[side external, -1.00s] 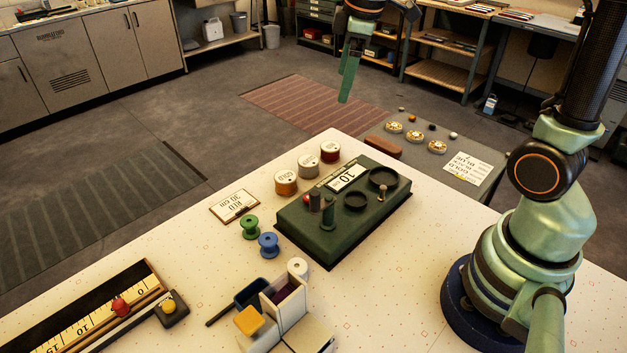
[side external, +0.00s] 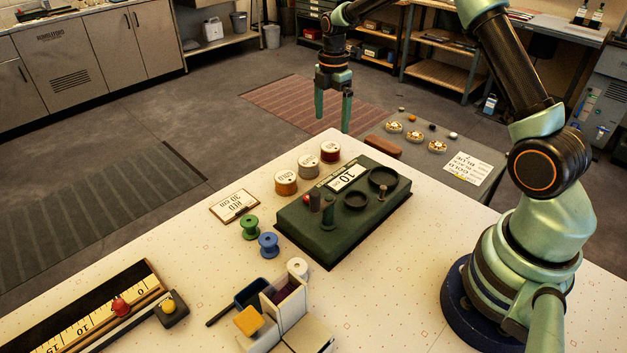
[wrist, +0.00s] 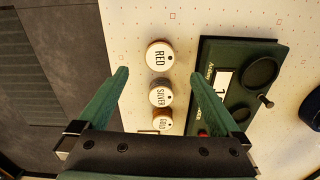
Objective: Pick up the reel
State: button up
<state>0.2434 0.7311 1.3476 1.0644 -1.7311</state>
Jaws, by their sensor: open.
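Three reels with lettered white tops stand in a row at the table's far edge. The red reel (side external: 330,152) is farthest, then the silver reel (side external: 308,167), then the gold reel (side external: 286,184). In the wrist view the tops read RED (wrist: 159,56), SILVER (wrist: 161,94) and GOLD (wrist: 163,122). My gripper (side external: 333,122) is open and empty, pointing down above the row's far end. In the wrist view its fingertips (wrist: 159,75) lie left and right of the line of reels, level with red and silver. It touches none of them.
A dark green block (side external: 318,235) with posts and round cups stands close right of the reels. A card (side external: 234,205), a green spool (side external: 250,227) and a blue spool (side external: 268,245) lie nearer. White boxes (side external: 305,335) stand at the front.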

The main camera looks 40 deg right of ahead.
aim_at(330, 146)
jog(key=shift+f, duration=3.95)
jog(key=c, duration=1.5)
jog(key=shift+o, duration=0.2)
jog(key=shift+r, duration=0.15)
